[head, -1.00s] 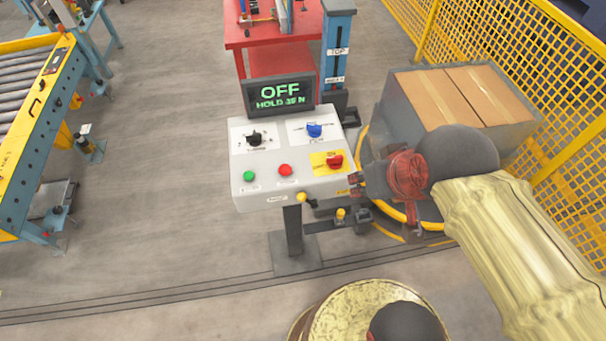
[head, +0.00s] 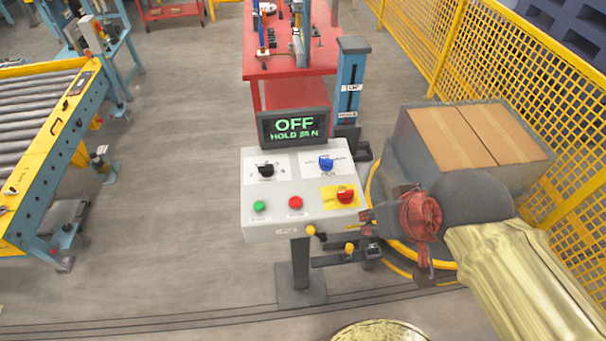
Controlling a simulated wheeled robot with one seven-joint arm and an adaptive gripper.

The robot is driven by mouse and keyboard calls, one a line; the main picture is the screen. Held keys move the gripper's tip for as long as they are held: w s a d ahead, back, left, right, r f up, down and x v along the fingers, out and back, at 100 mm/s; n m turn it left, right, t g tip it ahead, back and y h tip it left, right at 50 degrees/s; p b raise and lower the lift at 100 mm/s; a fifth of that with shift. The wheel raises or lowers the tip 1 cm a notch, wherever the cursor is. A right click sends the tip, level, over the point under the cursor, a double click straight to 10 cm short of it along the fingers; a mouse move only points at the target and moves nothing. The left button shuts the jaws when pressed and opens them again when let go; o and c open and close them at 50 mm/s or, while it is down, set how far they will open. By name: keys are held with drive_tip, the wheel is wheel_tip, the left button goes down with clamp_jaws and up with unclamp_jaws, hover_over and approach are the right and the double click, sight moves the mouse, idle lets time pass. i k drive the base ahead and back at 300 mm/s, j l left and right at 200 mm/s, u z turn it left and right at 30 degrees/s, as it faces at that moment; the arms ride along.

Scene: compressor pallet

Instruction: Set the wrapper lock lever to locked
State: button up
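The grey control panel (head: 262,232) stands on a post in the middle of the head view. Two small yellow-knobbed handles show below its front edge: a left yellow knob (head: 310,230) and a right yellow knob (head: 349,247). Which one is the wrapper lock lever, and its setting, I cannot tell; the labels are too small. A red rotary switch (head: 345,195) sits on a yellow plate at the panel's right. My gripper (head: 366,223) points left just right of the panel and the yellow knobs, apparently empty. Its finger gap is too small to judge.
The screen (head: 294,126) reads OFF. The panel also has a black knob (head: 266,170), a blue knob (head: 326,163), a green button (head: 259,206) and a red button (head: 296,202). Boxes (head: 463,137) stand behind my arm, beside yellow mesh fencing (head: 470,50). Floor left of the post is clear.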

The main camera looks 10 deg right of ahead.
sight(311, 230)
drive_tip(key=k+j, duration=0.15)
drive_tip(key=j, duration=0.15)
drive_tip(key=k+j, duration=0.3)
drive_tip(key=k, duration=0.2)
drive_tip(key=k+j, duration=0.1)
drive_tip(key=k, duration=0.2)
